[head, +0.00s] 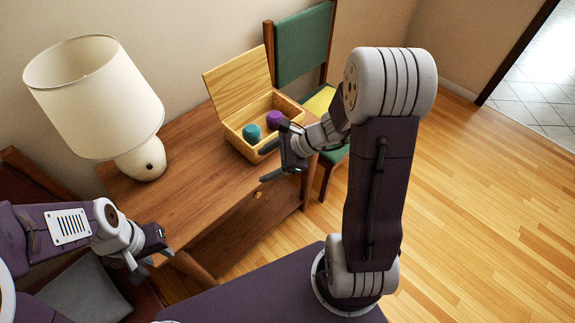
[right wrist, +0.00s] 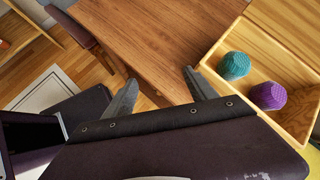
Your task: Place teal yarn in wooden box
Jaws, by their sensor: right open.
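The teal yarn ball (head: 252,133) lies inside the open wooden box (head: 232,137), beside a purple yarn ball (head: 274,118). Both balls also show in the box in the right wrist view, teal (right wrist: 235,66) and purple (right wrist: 268,96). The box's lid (head: 238,82) stands open at the back. My right gripper (head: 266,166) is open and empty, in front of the box's near right side and apart from the teal yarn. In the right wrist view, nothing is between its fingers (right wrist: 160,92). My left gripper (head: 147,262) is by the table's near left corner; its jaw opening is unclear.
The wooden table (head: 190,150) has a cream lamp (head: 95,95) at its left. A green chair (head: 303,45) stands behind the box, and a dark chair is at the lower left. The tabletop between lamp and box is clear.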

